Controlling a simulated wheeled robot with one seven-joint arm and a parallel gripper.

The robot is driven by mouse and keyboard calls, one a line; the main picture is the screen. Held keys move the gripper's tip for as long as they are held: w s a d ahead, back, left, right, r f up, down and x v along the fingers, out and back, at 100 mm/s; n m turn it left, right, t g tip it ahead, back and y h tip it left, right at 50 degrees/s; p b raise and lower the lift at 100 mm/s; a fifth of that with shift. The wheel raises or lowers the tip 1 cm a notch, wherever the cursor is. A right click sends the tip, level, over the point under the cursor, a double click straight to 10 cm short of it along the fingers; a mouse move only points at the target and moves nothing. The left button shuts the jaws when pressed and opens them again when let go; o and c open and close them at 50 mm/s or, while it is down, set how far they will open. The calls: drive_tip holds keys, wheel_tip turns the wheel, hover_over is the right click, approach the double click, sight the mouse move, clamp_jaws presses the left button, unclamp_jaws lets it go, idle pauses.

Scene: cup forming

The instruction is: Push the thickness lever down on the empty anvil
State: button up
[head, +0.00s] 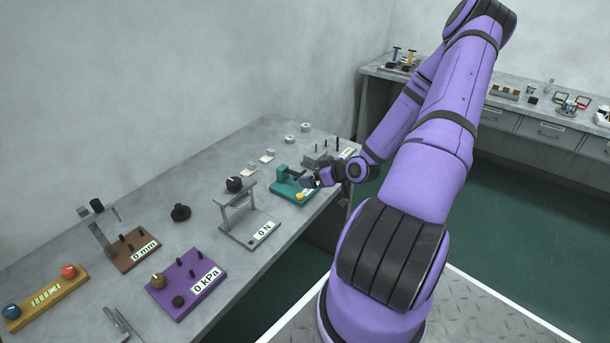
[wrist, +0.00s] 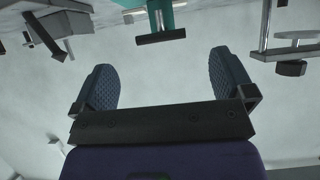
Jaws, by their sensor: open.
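A teal device (head: 289,188) with a yellow button (head: 299,196) stands near the bench's front edge. Its teal part also shows at the top of the wrist view (wrist: 156,8), where a bright rod ends in a black crossbar (wrist: 161,38). I cannot tell for sure whether this bar is the thickness lever. My gripper (head: 314,180) is at the right side of the teal device and partly hides it. In the wrist view my gripper (wrist: 160,62) has its fingers wide apart with nothing between them. The crossbar lies beyond the fingertips, apart from them. The anvil is not clearly visible.
A grey frame with a 0 N label (head: 250,227) stands left of the teal device. A grey device (head: 316,160) stands behind my gripper. A brown stand labelled 0 mm (head: 133,251) and a purple 0 kPa panel (head: 187,284) are farther left.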

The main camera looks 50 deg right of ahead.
sight(301, 174)
drive_tip(key=shift+s+r, duration=0.35)
drive_tip(key=shift+s, duration=0.3)
drive_tip(key=shift+d, duration=0.2)
drive_tip(key=c, duration=0.5)
drive_tip(key=shift+d+m, duration=0.3)
drive_tip(key=shift+m, duration=0.1)
drive_tip(key=c, duration=0.4)
drive_tip(key=d+m+g+h, duration=0.1)
drive_tip(key=d+r+m+g, duration=0.1)
drive_tip(key=d+m+g+h, duration=0.1)
drive_tip(key=m, duration=0.1)
drive_tip(key=shift+s+d+r+h, duration=0.15)
drive_tip(key=shift+s+h, duration=0.15)
drive_tip(key=shift+s, duration=0.05)
clamp_jaws()
drive_tip(key=a+r+m+g+y, duration=0.2)
drive_tip(key=a+r+m+g, duration=0.2)
drive_tip(key=r+m, duration=0.75)
drive_tip(key=shift+m, duration=0.85)
drive_tip(key=shift+x, duration=7.9)
